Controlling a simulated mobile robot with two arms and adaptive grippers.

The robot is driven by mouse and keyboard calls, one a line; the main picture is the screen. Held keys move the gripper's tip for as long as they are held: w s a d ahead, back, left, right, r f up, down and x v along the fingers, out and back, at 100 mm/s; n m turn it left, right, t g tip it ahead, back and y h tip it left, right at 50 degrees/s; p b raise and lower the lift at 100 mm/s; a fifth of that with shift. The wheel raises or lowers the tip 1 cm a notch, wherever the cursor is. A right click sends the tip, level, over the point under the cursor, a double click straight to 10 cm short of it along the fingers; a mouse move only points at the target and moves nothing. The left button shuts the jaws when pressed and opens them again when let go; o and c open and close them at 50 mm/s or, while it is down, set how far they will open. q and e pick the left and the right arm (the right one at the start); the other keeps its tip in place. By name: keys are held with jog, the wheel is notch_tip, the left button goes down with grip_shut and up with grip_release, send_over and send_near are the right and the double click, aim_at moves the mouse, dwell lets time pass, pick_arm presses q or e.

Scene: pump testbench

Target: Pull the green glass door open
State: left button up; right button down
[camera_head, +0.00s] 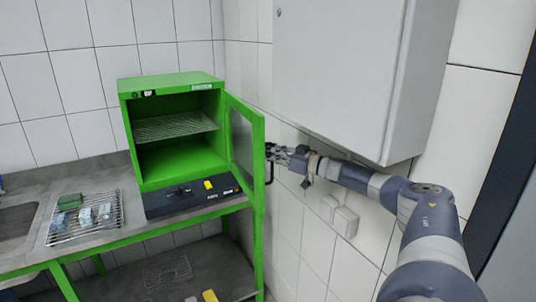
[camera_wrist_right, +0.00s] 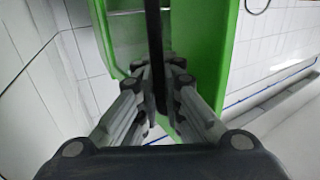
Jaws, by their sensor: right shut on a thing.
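The green glass door (camera_head: 246,150) of the green cabinet (camera_head: 172,83) stands swung open to the right, its glass pane facing the cabinet's opening. A dark handle (camera_head: 269,172) is on the door's outer edge. My right gripper (camera_head: 272,153) is at this handle. In the right wrist view the fingers (camera_wrist_right: 160,85) are closed around the dark vertical handle bar (camera_wrist_right: 154,35), with the green door behind it. The cabinet's inside shows a wire shelf (camera_head: 174,127). My left gripper is not in view.
A wire rack (camera_head: 84,219) with several small items stands on the grey bench at left. A large white wall box (camera_head: 340,70) hangs above my right arm. Wall sockets (camera_head: 340,216) sit below the arm. A lower shelf (camera_head: 200,268) is under the bench.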

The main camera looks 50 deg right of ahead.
jog(key=shift+r, duration=0.1)
jog(key=c, duration=1.7)
grip_release()
jog(key=shift+s+r, duration=0.1)
jog(key=shift+s, duration=0.05)
jog(key=shift+s, duration=0.1)
jog(key=s, duration=0.7)
jog(key=shift+s+d, duration=0.15)
jog(key=shift+d, duration=0.2)
